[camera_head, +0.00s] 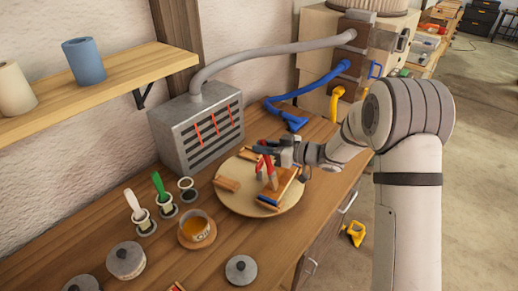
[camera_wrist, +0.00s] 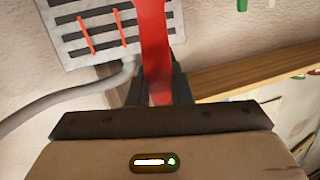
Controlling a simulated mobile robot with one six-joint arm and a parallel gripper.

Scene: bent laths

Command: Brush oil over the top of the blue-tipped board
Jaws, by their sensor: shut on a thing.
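My gripper (camera_head: 271,150) is shut on a red brush (camera_head: 271,178) above the round wooden board. The red handle also shows between the fingers in the wrist view (camera_wrist: 153,45). The brush points down beside or onto the blue-tipped board (camera_head: 269,203), a wooden lath on the right of the round board (camera_head: 240,207). Its blue end faces the front. I cannot tell whether the bristles touch it; they are not clear to see. A glass of amber oil (camera_head: 196,229) stands on a round coaster to the left.
A white brush (camera_head: 133,203) and a green brush (camera_head: 158,184) stand in holders beside an empty holder (camera_head: 187,190). Another small wooden piece (camera_head: 227,183) lies on the round board. A grey heater (camera_head: 197,128) with glowing bars stands behind. Lidded pots (camera_head: 126,260) are at the front left.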

